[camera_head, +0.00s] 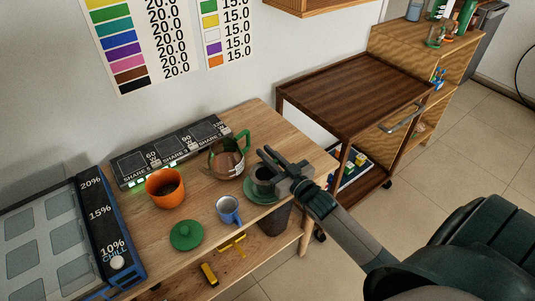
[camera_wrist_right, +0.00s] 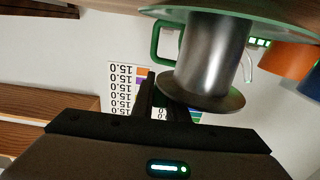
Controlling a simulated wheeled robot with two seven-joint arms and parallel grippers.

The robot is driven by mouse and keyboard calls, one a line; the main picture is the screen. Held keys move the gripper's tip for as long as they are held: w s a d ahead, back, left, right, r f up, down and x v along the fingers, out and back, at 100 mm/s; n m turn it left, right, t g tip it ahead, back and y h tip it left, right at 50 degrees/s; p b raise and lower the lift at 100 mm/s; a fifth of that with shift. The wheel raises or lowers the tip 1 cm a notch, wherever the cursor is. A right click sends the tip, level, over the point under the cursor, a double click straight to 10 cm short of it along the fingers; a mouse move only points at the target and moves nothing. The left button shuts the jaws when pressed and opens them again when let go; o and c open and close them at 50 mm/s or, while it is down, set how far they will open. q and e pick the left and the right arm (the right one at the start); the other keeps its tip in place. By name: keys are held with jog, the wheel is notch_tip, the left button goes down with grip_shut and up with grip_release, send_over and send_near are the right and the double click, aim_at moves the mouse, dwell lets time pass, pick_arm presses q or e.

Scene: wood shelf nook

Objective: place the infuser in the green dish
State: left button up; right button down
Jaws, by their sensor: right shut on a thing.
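The infuser is a grey metal cylinder with a wide flange (camera_wrist_right: 212,60); in the head view it shows dark and partly covered by my gripper (camera_head: 263,174). The green dish (camera_head: 252,197) is a small round saucer on the wooden table, directly under the infuser. Its glassy green edge (camera_wrist_right: 180,12) shows at the top of the inverted right wrist view, at the infuser's base. The infuser looks upright over the dish; I cannot tell if it touches. My right gripper (camera_head: 270,166) is shut on the infuser near its flange. My left gripper is not in view.
A glass teapot with a green handle (camera_head: 226,158) stands close behind the dish. A blue mug (camera_head: 228,210), green lid (camera_head: 187,235) and orange cup (camera_head: 165,190) stand to the left. The table's right edge is near, with a dark cart (camera_head: 355,90) beyond.

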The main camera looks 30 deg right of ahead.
jog(key=shift+f, duration=0.1)
jog(key=c, duration=1.7)
grip_release()
jog(key=shift+c, duration=0.2)
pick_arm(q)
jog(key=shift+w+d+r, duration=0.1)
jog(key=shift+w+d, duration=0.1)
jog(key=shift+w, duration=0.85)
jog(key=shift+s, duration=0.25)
